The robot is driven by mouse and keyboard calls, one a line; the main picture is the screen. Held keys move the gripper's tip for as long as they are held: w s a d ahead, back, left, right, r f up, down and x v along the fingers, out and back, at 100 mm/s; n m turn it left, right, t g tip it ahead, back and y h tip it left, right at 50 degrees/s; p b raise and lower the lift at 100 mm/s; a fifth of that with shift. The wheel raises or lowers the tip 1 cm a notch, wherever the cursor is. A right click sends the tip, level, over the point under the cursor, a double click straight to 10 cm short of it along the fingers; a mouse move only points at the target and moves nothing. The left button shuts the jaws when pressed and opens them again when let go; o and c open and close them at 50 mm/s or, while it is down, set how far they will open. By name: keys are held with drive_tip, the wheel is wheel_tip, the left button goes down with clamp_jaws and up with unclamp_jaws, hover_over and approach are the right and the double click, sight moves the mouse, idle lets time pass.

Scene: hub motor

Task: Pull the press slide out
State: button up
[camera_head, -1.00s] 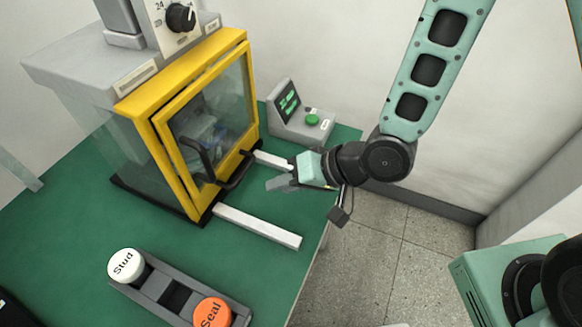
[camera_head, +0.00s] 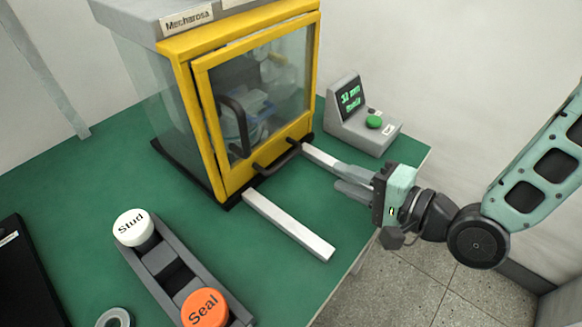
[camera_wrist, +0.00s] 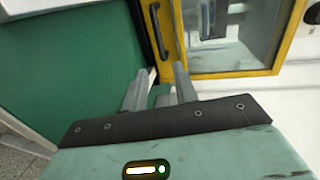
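The press (camera_head: 185,125) is a cabinet with clear sides and a yellow-framed door (camera_head: 318,70), which looks shut. A black upright handle (camera_head: 231,120) is on the door. A lower black bar handle (camera_head: 277,159) sits at the door's bottom edge, between two pale rails that stick out; the left rail (camera_head: 290,225) is in full view. My gripper (camera_head: 338,177) is right of the handles, near the right rail, fingers pointing at the press. In the wrist view its fingers (camera_wrist: 160,78) are apart and nothing is clearly held.
A grey console (camera_head: 352,125) with a lit screen and green button stands behind the right rail. A grey tray (camera_head: 165,262) in front holds a white Stud cap (camera_head: 133,228) and an orange Seal cap (camera_head: 204,308). The green table (camera_head: 85,185) ends just below my gripper.

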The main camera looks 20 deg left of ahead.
sight(292, 158)
drive_tip(key=shift+w+a+f+b, duration=0.2)
drive_tip(key=shift+a+b, duration=0.3)
drive_tip(key=shift+b, duration=0.9)
drive_tip(key=shift+w+a+f+b, duration=0.1)
drive_tip(key=shift+a+f+b, duration=0.3)
drive_tip(key=shift+b, duration=0.95)
drive_tip(key=x, duration=0.7)
drive_tip(key=r+x, duration=0.1)
drive_tip(key=x, duration=0.3)
drive_tip(key=shift+w+a+f, duration=0.1)
drive_tip(key=shift+a, duration=0.2)
clamp_jaws()
